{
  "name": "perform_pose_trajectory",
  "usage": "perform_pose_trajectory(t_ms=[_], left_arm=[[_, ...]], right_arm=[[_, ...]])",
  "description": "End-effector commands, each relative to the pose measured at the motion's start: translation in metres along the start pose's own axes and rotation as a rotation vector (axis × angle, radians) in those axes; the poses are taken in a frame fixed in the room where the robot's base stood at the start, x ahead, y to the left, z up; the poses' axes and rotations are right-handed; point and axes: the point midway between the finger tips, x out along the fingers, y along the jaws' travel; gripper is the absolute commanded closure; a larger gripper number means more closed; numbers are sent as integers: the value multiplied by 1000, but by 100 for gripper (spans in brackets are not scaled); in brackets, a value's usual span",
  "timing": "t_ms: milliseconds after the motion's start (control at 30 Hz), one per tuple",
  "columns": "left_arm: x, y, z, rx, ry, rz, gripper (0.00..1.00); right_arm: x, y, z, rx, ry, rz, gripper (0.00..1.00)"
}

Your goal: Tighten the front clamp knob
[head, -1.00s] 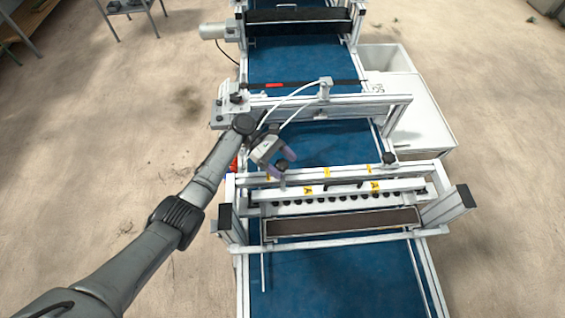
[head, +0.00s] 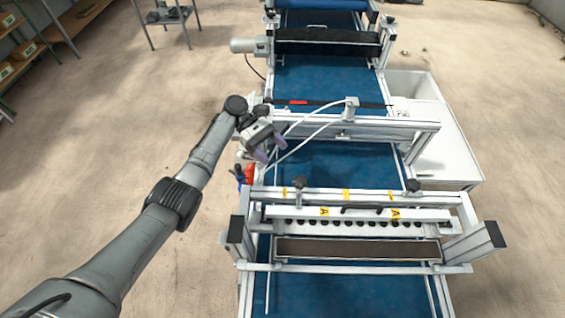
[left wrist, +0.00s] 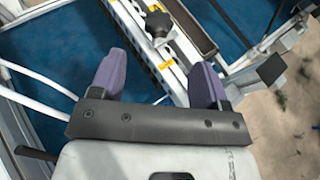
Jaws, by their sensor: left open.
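Two dark clamp knobs stand on the front crossbar of the seeder in the head view, a left one (head: 299,183) and a right one (head: 413,185). In the left wrist view one knob (left wrist: 158,22) shows ahead, between the lines of the fingers; it looks like the left one. My left gripper (head: 270,151) is open and empty, with purple fingers. It hangs above the machine's left side, up and left of the left knob and apart from it. Its spread fingers also show in the left wrist view (left wrist: 157,78). My right gripper is out of view.
The front crossbar (head: 350,213) carries yellow labels and a row of dark nozzles above a brown trough (head: 358,249). White hoses (head: 308,124) arc close by my gripper. A blue belt (head: 330,165) runs beneath. A white bin (head: 452,150) stands at right.

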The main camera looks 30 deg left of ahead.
Motion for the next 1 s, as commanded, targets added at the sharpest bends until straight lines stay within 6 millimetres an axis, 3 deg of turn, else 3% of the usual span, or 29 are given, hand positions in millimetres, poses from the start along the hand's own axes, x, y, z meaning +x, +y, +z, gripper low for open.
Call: perform_pose_trajectory(t_ms=[233, 800, 1000], left_arm=[[-14, 0, 0, 0, 0, 0, 31], [-16, 0, 0, 2, 0, 0, 31], [-16, 1, 0, 137, 1, 6, 31]], right_arm=[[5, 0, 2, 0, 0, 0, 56], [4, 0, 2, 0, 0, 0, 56], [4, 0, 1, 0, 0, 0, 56]])
